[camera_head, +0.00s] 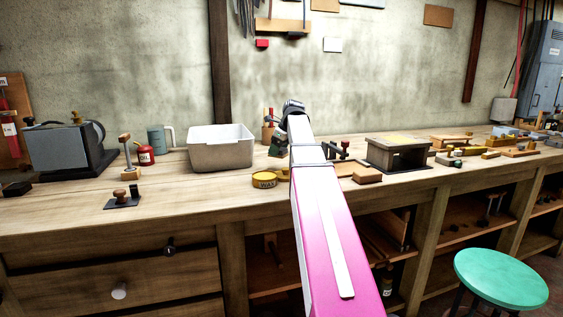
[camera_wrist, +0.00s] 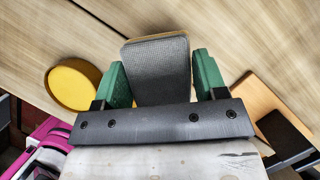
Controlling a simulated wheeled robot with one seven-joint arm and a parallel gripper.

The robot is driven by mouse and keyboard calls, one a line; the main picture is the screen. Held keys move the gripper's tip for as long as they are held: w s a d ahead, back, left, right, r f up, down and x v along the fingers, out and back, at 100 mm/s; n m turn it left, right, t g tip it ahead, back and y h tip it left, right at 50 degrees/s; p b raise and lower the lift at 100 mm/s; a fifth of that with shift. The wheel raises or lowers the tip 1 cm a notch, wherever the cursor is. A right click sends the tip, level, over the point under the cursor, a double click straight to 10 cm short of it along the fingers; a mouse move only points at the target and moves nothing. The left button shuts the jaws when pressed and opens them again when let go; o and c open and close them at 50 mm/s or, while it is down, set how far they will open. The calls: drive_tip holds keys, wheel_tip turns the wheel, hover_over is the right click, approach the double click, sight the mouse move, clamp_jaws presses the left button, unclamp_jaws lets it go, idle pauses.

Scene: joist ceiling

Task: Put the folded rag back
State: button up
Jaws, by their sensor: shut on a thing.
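My gripper (camera_wrist: 160,80) has green fingers and is shut on a flat grey piece with a woven-looking face and a tan far edge, which I take to be the folded rag (camera_wrist: 158,72). In the wrist view it sits between the two fingers, above the pale wooden bench top. In the head view my gripper (camera_head: 277,146) is over the bench, right of the white bin, mostly hidden behind my arm. The rag cannot be made out clearly there.
The white bin (camera_head: 221,154) stands left of my gripper on the workbench (camera_head: 190,195). A yellow wax tin (camera_head: 264,181) lies close by and shows in the wrist view (camera_wrist: 74,85). Bare bench lies front left.

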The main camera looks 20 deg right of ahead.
drive_tip(key=shift+w+d+f, duration=0.35)
drive_tip(key=shift+d, duration=0.2)
drive_tip(key=shift+w+d+f, duration=0.3)
drive_tip(key=shift+d+f, duration=0.05)
drive_tip(key=shift+d, duration=0.15)
drive_tip(key=shift+f, duration=2)
drive_tip(key=shift+f, duration=0.15)
drive_tip(key=o, duration=0.9)
drive_tip(key=shift+c, duration=0.2)
drive_tip(key=v, duration=1.2)
